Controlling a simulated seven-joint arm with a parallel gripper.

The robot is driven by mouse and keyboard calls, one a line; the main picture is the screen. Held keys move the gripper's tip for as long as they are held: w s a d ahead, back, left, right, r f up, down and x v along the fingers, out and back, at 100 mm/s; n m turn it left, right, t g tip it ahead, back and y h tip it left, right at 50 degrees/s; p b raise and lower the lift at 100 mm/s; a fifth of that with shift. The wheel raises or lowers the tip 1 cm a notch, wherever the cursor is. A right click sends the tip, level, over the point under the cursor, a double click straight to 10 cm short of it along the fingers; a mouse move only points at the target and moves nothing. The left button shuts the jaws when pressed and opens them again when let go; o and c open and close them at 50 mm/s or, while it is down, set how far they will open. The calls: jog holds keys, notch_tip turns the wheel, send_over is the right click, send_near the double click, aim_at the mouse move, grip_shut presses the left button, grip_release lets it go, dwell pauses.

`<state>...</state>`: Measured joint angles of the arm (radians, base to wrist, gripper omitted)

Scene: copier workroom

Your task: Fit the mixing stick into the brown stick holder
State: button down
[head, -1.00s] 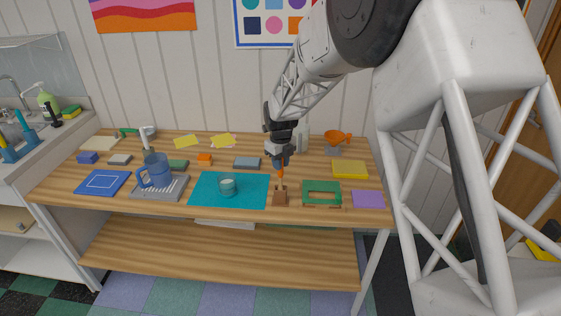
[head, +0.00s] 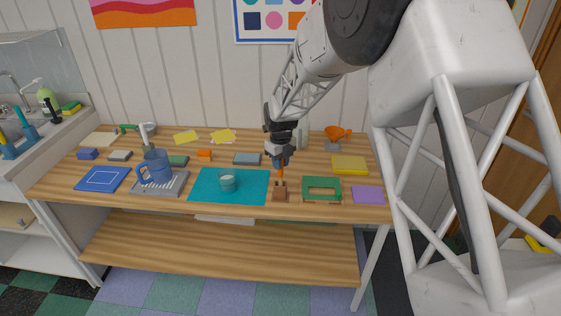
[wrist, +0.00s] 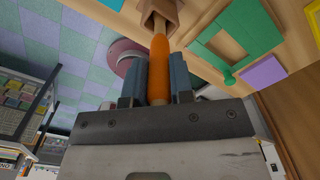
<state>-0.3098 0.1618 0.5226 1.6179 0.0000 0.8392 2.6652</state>
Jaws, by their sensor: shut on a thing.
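My gripper (head: 281,160) points down over the front of the table and is shut on the orange handle of the mixing stick (head: 281,172). In the wrist view the handle (wrist: 159,68) sits between the two blue-grey fingers. The stick's tan lower end points into the mouth of the brown stick holder (head: 279,196), whose walls also show in the wrist view (wrist: 172,13). The tip lies at or within the opening; how deep it goes I cannot tell. The holder stands on the table between the teal mat and the green frame.
A blue jug (head: 157,168) stands on a grey tray farther left.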

jog(key=shift+f, duration=0.85)
jog(key=c, duration=0.9)
grip_release()
jog(key=shift+r, duration=0.1)
jog(key=shift+r, duration=3.8)
